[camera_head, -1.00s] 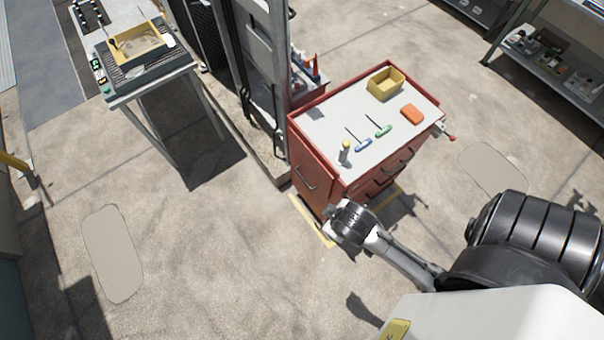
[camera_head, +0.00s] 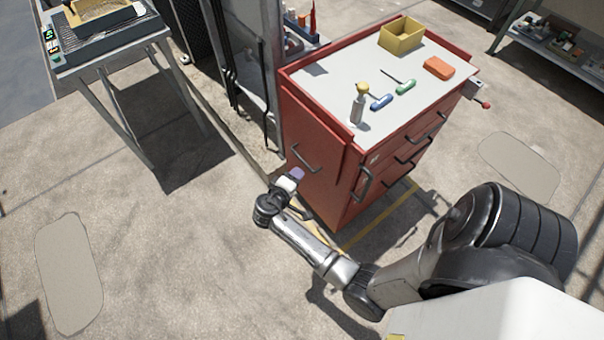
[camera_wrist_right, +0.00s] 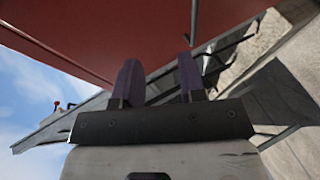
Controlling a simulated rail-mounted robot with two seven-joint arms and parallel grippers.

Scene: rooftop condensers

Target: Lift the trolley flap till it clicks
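The red trolley (camera_head: 335,190) stands right of centre in the head view, with a pale top. A red side panel with a dark handle (camera_head: 302,158), which may be the flap, hangs upright on its left side. My right gripper (camera_head: 297,174) is low beside this panel, just below the handle; contact cannot be told. In the right wrist view its two purple fingers (camera_wrist_right: 158,80) are apart with nothing between them. A red underside or panel (camera_wrist_right: 120,40) fills the top of that view. My left gripper is out of view.
On the trolley top are a yellow bin (camera_head: 401,36), an orange block (camera_head: 438,67), blue (camera_head: 381,102) and green (camera_head: 405,88) handled tools and a spray bottle (camera_head: 358,103). A metal rack (camera_head: 262,60) stands close behind.

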